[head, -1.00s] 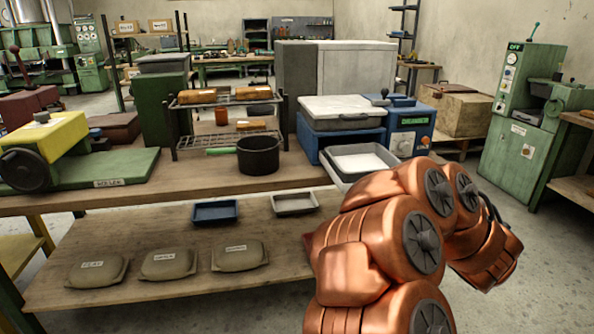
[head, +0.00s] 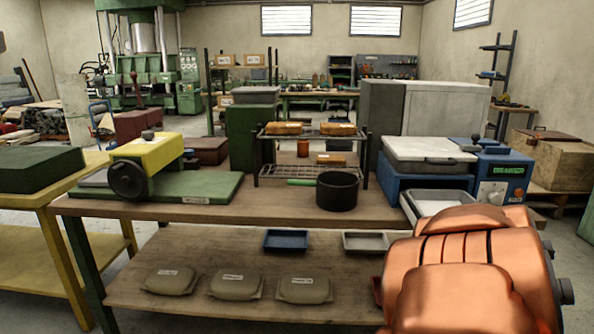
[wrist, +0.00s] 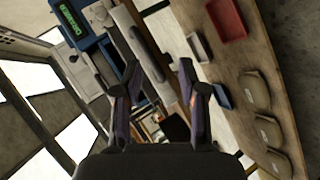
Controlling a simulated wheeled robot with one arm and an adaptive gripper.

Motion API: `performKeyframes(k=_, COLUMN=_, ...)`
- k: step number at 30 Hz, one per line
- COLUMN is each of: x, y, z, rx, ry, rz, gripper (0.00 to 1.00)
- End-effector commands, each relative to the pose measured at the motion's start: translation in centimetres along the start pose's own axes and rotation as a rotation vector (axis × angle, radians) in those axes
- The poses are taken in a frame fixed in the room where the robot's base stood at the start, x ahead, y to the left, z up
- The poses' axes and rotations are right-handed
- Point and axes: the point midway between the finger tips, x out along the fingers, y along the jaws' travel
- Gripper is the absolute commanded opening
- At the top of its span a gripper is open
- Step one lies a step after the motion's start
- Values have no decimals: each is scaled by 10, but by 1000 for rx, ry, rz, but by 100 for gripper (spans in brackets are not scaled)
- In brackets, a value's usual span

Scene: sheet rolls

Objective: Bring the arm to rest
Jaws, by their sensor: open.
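My gripper (wrist: 160,85) shows in the wrist view with its two dark fingers apart and nothing between them. Beyond the fingers, the workbench appears tilted in that view. In the head view my copper-coloured arm fills the lower right, and my gripper is out of sight there. The arm is in front of the right end of the bench (head: 90,208) and hides part of its lower shelf (head: 190,240).
On the bench are a yellow device (head: 150,150), a wire rack (head: 312,175), a black pot (head: 337,192) and a blue machine (head: 500,175). The lower shelf holds a blue tray (head: 286,240), a pale tray (head: 365,242) and several labelled bags (head: 234,285). A yellow table (head: 45,235) stands left.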

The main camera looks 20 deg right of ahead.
Motion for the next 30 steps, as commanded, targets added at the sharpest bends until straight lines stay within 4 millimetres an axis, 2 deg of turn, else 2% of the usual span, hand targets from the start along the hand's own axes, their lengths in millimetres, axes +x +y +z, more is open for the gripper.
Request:
performKeyframes(k=1, x=-6, y=-8, z=-7, rx=38, ry=-16, rz=-25, gripper=41)
performKeyframes(k=8, x=-41, y=-66, z=-17, rx=217, ry=-156, rz=-193, gripper=41)
performKeyframes(k=14, x=-89, y=-130, z=-27, rx=336, ry=-286, rz=-381, gripper=41)
performKeyframes(k=17, x=-120, y=-165, z=-32, rx=375, ry=-355, rz=-488, gripper=41)
performKeyframes(k=21, x=-172, y=-211, z=-34, rx=399, ry=-462, rz=-645, gripper=41)
performKeyframes(k=25, x=-221, y=-244, z=-33, rx=390, ry=-555, rz=-771, gripper=41)
performKeyframes(k=30, x=-273, y=-271, z=-27, rx=354, ry=-655, rz=-892, gripper=41)
